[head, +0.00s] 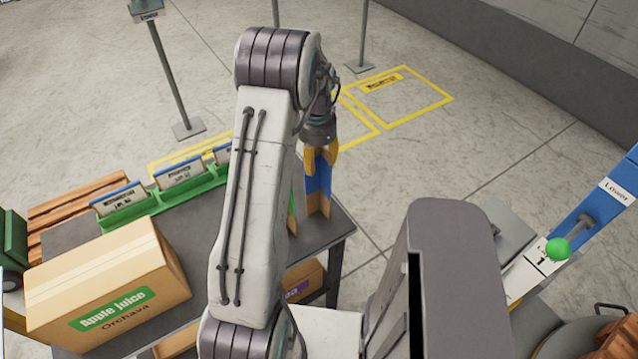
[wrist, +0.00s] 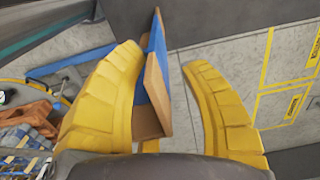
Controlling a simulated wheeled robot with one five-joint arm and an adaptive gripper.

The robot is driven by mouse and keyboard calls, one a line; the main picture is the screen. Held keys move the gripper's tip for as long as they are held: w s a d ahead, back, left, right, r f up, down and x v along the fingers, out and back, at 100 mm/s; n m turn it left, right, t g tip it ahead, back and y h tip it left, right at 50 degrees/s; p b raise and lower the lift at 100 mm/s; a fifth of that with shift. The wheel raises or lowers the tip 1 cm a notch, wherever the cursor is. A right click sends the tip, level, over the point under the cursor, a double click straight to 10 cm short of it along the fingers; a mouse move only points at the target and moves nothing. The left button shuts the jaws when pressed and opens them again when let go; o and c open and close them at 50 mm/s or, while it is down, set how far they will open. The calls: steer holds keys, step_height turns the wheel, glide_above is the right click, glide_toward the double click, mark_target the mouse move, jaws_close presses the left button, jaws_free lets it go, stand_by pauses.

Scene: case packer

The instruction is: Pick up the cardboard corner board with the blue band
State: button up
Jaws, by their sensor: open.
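The cardboard corner board with the blue band (head: 318,182) stands upright near the right end of the grey table, partly hidden by my gripper at its top. My gripper (head: 321,154) points down over it, with its yellow fingers at the board's upper part. In the wrist view the board (wrist: 157,82) lies between the two open yellow fingers (wrist: 163,60), closer to the left finger. A gap shows between the board and the right finger. Whether the left finger touches it I cannot tell.
Another corner board with a green band (head: 292,208) stands just left, mostly hidden by my arm. An Apple juice carton (head: 105,285) and a green rack (head: 165,203) with label cards are on the table (head: 205,238). A box (head: 303,282) sits below.

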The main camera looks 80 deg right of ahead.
steer(key=shift+o, duration=0.3)
jaws_close()
steer(key=shift+r, duration=0.1)
